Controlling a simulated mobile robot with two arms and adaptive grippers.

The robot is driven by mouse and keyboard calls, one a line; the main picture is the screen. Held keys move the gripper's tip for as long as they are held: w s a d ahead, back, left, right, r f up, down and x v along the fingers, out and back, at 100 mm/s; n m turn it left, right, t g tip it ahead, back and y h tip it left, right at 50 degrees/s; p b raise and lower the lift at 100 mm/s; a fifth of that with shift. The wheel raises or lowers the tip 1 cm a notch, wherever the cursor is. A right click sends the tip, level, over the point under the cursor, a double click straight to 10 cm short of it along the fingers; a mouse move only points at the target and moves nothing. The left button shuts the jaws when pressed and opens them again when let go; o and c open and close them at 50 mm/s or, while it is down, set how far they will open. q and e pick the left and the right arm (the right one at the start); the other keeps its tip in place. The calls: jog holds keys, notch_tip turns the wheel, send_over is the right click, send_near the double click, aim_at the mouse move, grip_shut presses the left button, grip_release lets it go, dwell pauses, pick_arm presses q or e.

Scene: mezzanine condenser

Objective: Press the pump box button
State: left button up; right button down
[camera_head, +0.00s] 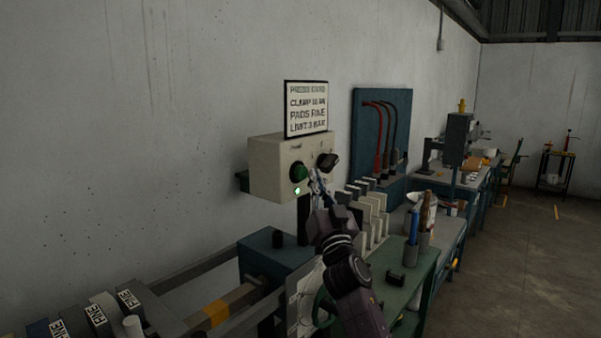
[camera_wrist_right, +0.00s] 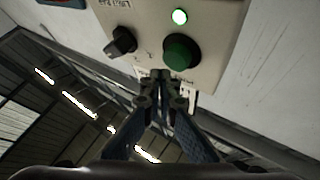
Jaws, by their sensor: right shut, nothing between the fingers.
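The pump box (camera_head: 265,168) is a beige control box mounted by the wall, in the middle of the head view. Its front carries a green round button (camera_head: 299,172), a black rotary knob (camera_head: 328,161) and a small lit green lamp (camera_head: 297,191). My right gripper (camera_head: 315,178) is in front of the box face, just right of the button in the head view. In the right wrist view the button (camera_wrist_right: 181,53) is beside the shut, empty fingertips (camera_wrist_right: 161,78), with the knob (camera_wrist_right: 121,42) on the other side. I cannot tell whether the fingertips touch the box.
A sign (camera_head: 306,109) stands on top of the box. A blue panel (camera_head: 368,120) with hooked pipes is behind. Open floor (camera_head: 520,260) lies at the right.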

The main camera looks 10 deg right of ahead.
jog(key=s+d+p, duration=0.3)
jog(key=s+p, duration=0.1)
jog(key=shift+s+d, duration=0.4)
